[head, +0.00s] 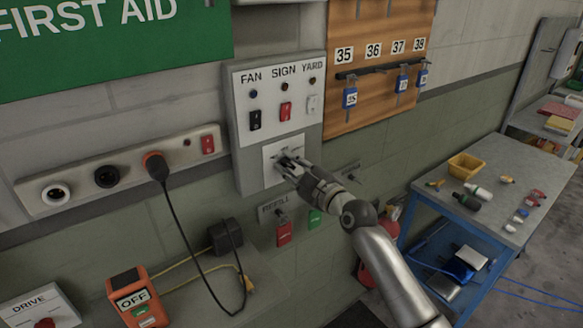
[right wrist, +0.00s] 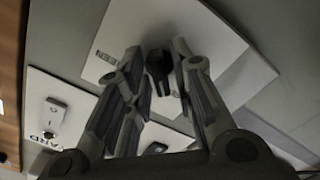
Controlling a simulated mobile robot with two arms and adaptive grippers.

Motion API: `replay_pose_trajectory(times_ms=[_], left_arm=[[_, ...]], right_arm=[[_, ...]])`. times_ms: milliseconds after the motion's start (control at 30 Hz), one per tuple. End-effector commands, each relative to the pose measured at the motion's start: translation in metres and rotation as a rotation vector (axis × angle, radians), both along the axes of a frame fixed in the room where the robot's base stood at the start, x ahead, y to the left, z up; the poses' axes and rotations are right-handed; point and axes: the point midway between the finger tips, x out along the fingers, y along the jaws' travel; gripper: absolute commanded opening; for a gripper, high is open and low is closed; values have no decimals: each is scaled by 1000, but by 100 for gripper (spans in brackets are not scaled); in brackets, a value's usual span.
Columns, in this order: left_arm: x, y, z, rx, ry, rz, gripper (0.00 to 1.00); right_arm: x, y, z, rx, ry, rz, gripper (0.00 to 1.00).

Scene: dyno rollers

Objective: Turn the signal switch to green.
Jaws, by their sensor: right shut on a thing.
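The signal switch is a dark rotary knob (right wrist: 158,72) on a white square plate (head: 272,155) below the FAN, SIGN and YARD switches. In the right wrist view the knob sits between the two fingers, and part of a label ending in "EEN" shows on the plate (right wrist: 228,75). My right gripper (head: 284,161) reaches the plate from the lower right and is shut on the knob. The fingers hide most of the knob in the head view, and I cannot tell which way it points. My left gripper is not in view.
A grey switch panel (head: 242,140) carries black, red and white rockers above the plate. A key board (head: 345,20) hangs to its right. Below are a red REFILL tag (head: 284,234) and a green tag (head: 314,217). A cluttered bench (head: 430,185) stands at the right.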

Motion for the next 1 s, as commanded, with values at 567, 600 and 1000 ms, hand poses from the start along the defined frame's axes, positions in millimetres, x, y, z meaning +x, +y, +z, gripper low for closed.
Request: replay_pose_trajectory(times_ms=[567, 600, 1000], left_arm=[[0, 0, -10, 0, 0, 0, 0], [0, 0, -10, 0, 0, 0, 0], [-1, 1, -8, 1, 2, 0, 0]], right_arm=[[1, -1, -1, 403, 296, 0, 0], [1, -1, -1, 433, 319, 0, 0], [1, -1, 0, 743, 544, 0, 0]])
